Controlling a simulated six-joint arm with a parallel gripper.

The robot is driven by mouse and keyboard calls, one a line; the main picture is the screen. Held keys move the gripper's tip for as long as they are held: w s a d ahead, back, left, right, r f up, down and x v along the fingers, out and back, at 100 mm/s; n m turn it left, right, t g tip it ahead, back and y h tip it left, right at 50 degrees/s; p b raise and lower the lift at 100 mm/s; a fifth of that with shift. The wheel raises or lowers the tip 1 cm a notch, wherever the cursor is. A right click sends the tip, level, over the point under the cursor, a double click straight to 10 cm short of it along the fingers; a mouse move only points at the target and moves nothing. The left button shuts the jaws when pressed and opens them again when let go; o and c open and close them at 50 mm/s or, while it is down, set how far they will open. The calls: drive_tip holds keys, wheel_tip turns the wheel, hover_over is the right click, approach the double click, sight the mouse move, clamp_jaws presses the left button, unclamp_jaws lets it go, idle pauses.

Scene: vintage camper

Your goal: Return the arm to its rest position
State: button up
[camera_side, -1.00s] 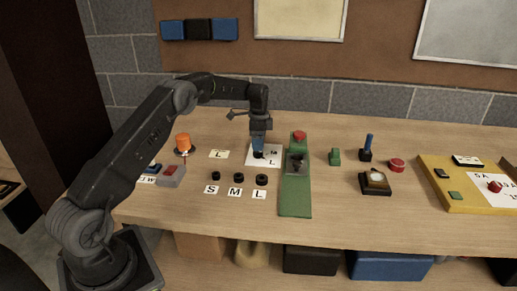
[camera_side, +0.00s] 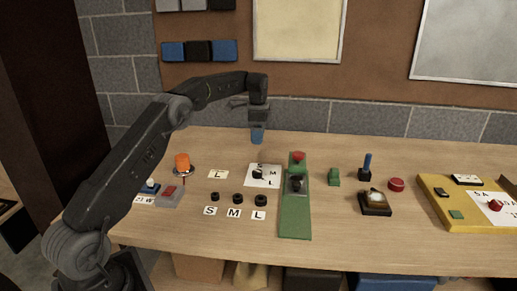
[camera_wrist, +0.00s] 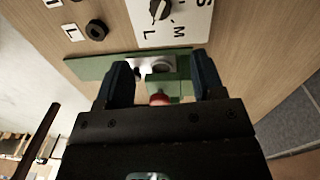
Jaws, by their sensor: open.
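My gripper (camera_side: 257,136) hangs from my raised arm above the back part of the wooden table (camera_side: 330,255), fingers pointing down. It is apart from everything on the table. In the wrist view my gripper (camera_wrist: 160,85) has its two dark fingers spread wide with nothing held between them. Beyond the fingers is the green board (camera_wrist: 95,68) with a red button (camera_wrist: 160,99). Below my gripper in the side view is a white card (camera_side: 262,182) with a black knob (camera_side: 258,174) and letters around it.
The green board (camera_side: 295,222) with its red button stands right of the card. An orange knob (camera_side: 182,161) and a grey box with a red switch (camera_side: 169,193) are at left. Several black knobs (camera_side: 238,198) sit in front. A yellow panel (camera_side: 435,188) lies at far right.

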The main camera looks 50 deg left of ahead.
drive_tip(key=s+d+r+n+t, duration=0.3)
drive_tip(key=s+d+r+n, duration=0.1)
drive_tip(key=s+d+r, duration=1.1)
drive_tip(key=s+d+f+n+t, duration=0.1)
drive_tip(key=s+d, duration=0.4)
drive_tip(key=s, duration=0.5)
drive_tip(key=s+d+f+n+t, duration=0.2)
drive_tip(key=s+d+f+n, duration=0.1)
drive_tip(key=s, duration=0.7)
drive_tip(key=shift+s+d+f, duration=0.4)
drive_tip(key=shift+d+f, duration=0.25)
drive_tip(key=shift+d, duration=0.55)
drive_tip(key=shift+c, duration=0.2)
